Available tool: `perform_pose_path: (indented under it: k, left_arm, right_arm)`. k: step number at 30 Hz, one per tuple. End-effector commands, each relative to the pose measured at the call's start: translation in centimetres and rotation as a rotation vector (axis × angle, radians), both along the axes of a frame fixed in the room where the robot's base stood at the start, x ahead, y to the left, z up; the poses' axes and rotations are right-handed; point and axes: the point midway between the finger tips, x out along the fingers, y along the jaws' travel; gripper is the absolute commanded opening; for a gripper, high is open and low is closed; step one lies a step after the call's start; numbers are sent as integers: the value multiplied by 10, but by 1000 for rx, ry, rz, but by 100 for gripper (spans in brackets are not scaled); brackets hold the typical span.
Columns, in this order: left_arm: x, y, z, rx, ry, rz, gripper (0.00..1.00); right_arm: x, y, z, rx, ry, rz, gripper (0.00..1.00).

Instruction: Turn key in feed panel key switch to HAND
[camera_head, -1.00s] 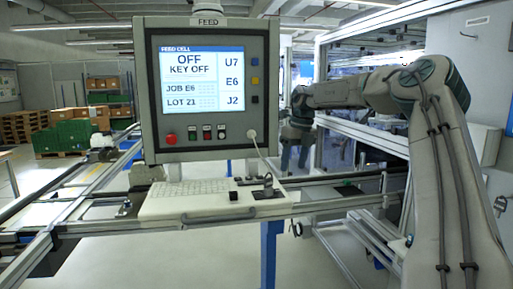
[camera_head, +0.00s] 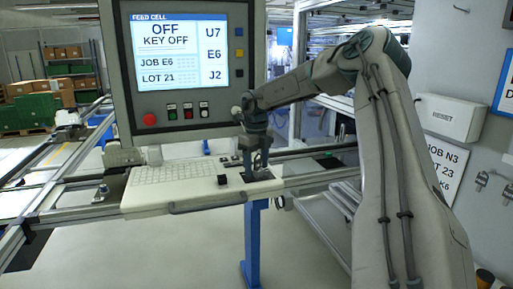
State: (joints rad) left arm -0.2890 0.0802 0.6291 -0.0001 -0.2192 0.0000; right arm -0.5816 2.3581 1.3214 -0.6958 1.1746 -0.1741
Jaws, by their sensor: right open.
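The feed panel (camera_head: 180,70) stands left of centre, and its screen reads "OFF" and "KEY OFF". Below it, a light keyboard shelf (camera_head: 150,200) carries a dark plate (camera_head: 262,176) near its right end, where the key switch seems to be. My right gripper (camera_head: 256,162) points down, open, just over this plate. The fingers are close to the key, but the key itself is small and partly hidden, so I cannot tell whether they touch it. My left gripper is out of view.
A red button (camera_head: 149,119) and small coloured buttons line the panel's lower edge. A small black block (camera_head: 222,180) sits on the shelf left of the gripper. A blue post (camera_head: 253,240) stands below.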

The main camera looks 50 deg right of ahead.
Motion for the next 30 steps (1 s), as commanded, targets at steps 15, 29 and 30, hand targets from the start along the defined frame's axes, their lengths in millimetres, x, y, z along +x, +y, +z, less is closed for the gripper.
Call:
perform_pose_path:
  k: [15, 29, 30]
  left_arm:
    - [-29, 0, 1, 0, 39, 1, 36]
    - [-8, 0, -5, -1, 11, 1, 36]
    - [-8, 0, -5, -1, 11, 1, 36]
  right_arm:
    - [0, 0, -8, 1, -1, 0, 37]
    - [0, 1, -9, 1, -2, 232, 11]
    - [0, 1, -9, 1, -2, 287, 11]
